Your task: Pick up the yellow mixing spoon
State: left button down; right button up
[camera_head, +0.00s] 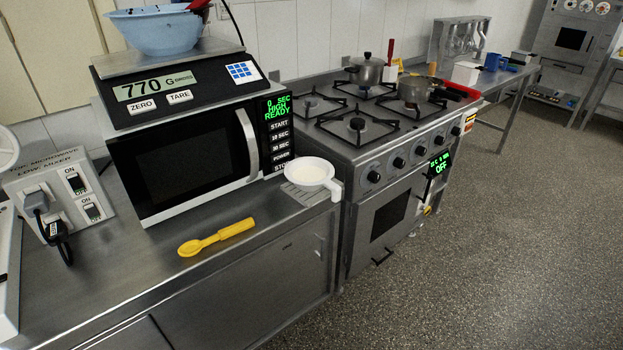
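The yellow mixing spoon (216,238) lies flat on the steel counter (120,265), in front of the microwave. Its bowl end points to the lower left and its handle to the upper right. Nothing covers it or touches it. Neither of my grippers shows in the head view.
A microwave (185,160) carries a scale (170,88) with a blue bowl (157,28). A white dish with a handle (308,173) stands near the counter's right end. A switch box with a plug (60,195) is at left. A stove (370,130) with pots adjoins at right.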

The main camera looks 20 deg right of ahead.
aim_at(189, 248)
jog(key=u, duration=0.45)
jog(key=k, duration=0.6)
jog(key=u, duration=0.9)
jog(key=i, duration=1.65)
jog(key=z, duration=0.95)
